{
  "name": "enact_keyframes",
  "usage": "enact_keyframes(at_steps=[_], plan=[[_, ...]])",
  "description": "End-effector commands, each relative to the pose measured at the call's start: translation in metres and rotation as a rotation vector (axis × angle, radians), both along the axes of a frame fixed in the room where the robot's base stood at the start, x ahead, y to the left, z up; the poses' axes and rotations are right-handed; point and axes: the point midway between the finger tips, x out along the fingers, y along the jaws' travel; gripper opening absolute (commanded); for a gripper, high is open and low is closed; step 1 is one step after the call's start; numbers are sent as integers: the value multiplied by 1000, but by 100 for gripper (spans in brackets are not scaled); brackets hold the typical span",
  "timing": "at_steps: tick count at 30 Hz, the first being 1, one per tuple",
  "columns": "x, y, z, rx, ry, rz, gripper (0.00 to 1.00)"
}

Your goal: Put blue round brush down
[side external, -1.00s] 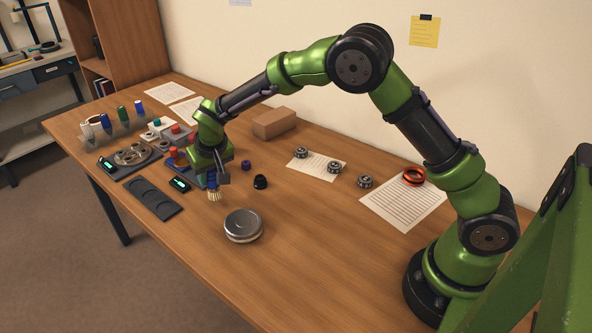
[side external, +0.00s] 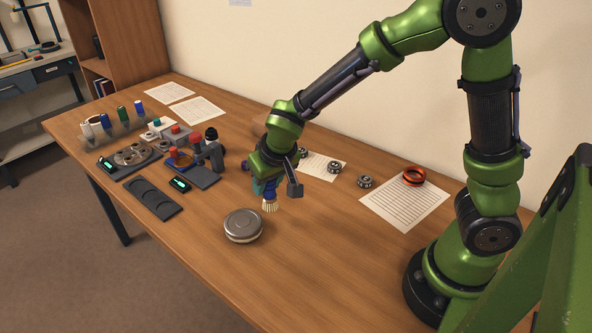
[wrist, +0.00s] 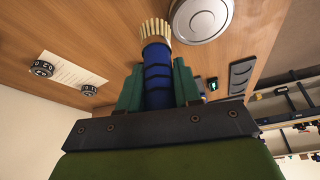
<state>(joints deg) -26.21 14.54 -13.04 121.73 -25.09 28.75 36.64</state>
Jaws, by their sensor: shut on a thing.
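The blue round brush (wrist: 157,75) has a blue handle and pale bristles. My gripper (wrist: 158,88) is shut on its handle, with a finger on each side, in the wrist view. In the side view my gripper (side external: 266,186) holds the brush (side external: 270,204) with its bristles pointing down. The bristles are just behind and right of a round silver tin. I cannot tell whether they touch the table.
The silver tin (side external: 243,225) stands on the wooden table (side external: 330,260). Right of my gripper are paper sheets (side external: 405,203), small ridged rings (side external: 365,181) and an orange ring (side external: 414,176). A dark tray (side external: 153,198) and several tools stand left. The front right table is clear.

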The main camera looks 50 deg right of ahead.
Motion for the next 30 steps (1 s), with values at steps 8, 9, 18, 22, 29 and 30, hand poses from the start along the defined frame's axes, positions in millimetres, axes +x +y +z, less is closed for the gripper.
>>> enact_keyframes(at_steps=[8, 9, 18, 22, 29, 30], plan=[[-25, -104, 19, -12, -20, -259, 3], [-35, -122, 20, -13, -19, -319, 3], [-147, -231, 15, -1, 8, -880, 3], [-192, -249, 8, 4, 18, -1094, 3], [-223, -253, -1, -4, 19, -1282, 3], [-222, -254, -1, -2, 16, -1297, 3]])
